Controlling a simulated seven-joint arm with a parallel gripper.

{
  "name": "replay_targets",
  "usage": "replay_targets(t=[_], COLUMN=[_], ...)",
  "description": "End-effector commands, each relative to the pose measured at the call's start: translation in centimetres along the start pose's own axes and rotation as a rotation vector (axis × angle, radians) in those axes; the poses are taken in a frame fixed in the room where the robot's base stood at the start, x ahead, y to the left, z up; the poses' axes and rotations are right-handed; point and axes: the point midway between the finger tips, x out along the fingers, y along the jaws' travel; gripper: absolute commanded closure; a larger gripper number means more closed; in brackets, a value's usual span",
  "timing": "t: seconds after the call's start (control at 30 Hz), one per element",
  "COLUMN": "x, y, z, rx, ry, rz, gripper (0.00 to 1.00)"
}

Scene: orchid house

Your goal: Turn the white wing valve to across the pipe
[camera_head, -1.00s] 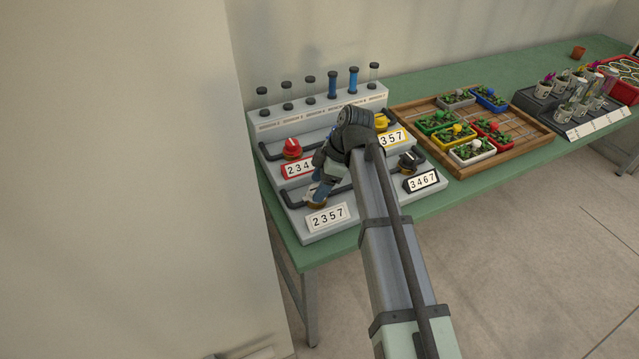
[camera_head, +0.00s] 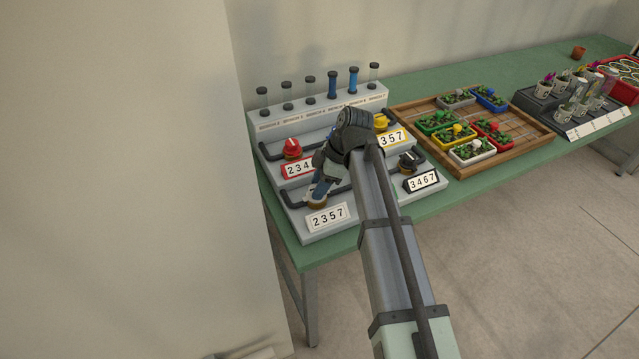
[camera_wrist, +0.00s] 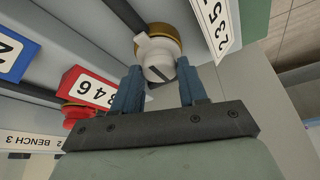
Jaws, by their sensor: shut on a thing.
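The white wing valve (camera_wrist: 157,62) sits on a brass-coloured base, which shows in the wrist view and low on the grey panel (camera_head: 283,207) in the head view. My gripper (camera_wrist: 158,88) is shut on the valve, with one blue-grey finger on each side of it. In the head view my gripper (camera_head: 319,194) reaches down to the valve, behind the 2357 label (camera_head: 328,217), and mostly hides it. A dark pipe (camera_head: 299,197) runs along the panel to the valve base. The wing's exact angle to the pipe is hard to tell.
A red valve (camera_head: 292,149) stands close behind, and a black valve (camera_head: 408,160) and a yellow valve (camera_head: 381,121) are to the right. Capped tubes (camera_head: 332,82) line the panel's back. A wooden tray (camera_head: 463,172) of plant boxes stands right on the green bench (camera_head: 402,89).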

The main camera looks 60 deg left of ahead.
Motion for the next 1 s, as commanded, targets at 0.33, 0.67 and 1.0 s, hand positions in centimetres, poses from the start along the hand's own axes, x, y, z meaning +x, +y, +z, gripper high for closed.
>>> replay_targets(t=[0.33, 0.67, 1.0], x=[0.01, 0.05, 0.11], y=[-0.20, -0.54, -0.75], z=[0.01, -0.02, -0.19], rx=[0.077, 0.321, 0.619], ry=[0.000, 0.001, -0.001], rz=[0.029, 0.130, 0.254], gripper=[0.88, 0.88, 0.88])
